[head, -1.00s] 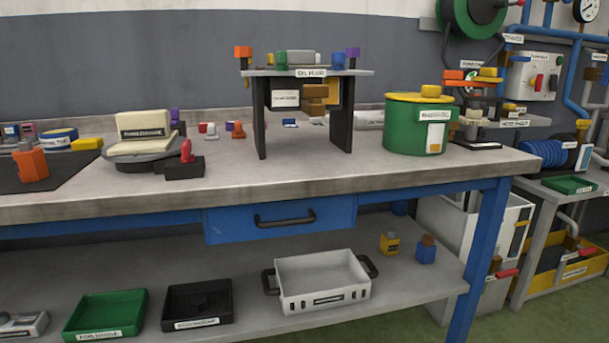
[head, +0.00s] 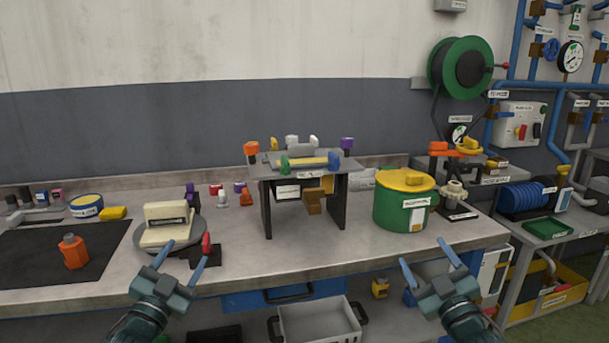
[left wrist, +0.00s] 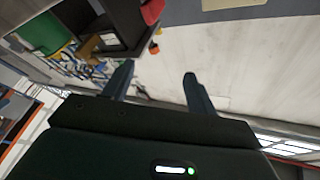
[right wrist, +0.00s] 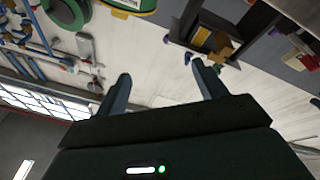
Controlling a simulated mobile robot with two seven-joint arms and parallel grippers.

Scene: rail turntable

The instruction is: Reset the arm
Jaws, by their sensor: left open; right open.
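My left gripper (head: 178,254) is open and empty, raised in front of the workbench near the turntable. Its two spread fingers also show in the left wrist view (left wrist: 155,85). My right gripper (head: 425,252) is open and empty, in front of the bench's right part. Its spread fingers show in the right wrist view (right wrist: 160,88). Nothing lies between either pair of fingers. The cream block (head: 166,223) sits on the grey round turntable (head: 196,234) on the bench. A dark block with a red lever (head: 206,244) stands beside it, close behind my left gripper in the head view.
A small raised stand (head: 267,208) with several coloured parts on top stands mid-bench. A green drum with yellow lid (head: 390,210) is to its right. An orange bottle (head: 74,252) stands on a dark mat (head: 30,262) at left. A white crate (head: 318,325) is on the lower shelf.

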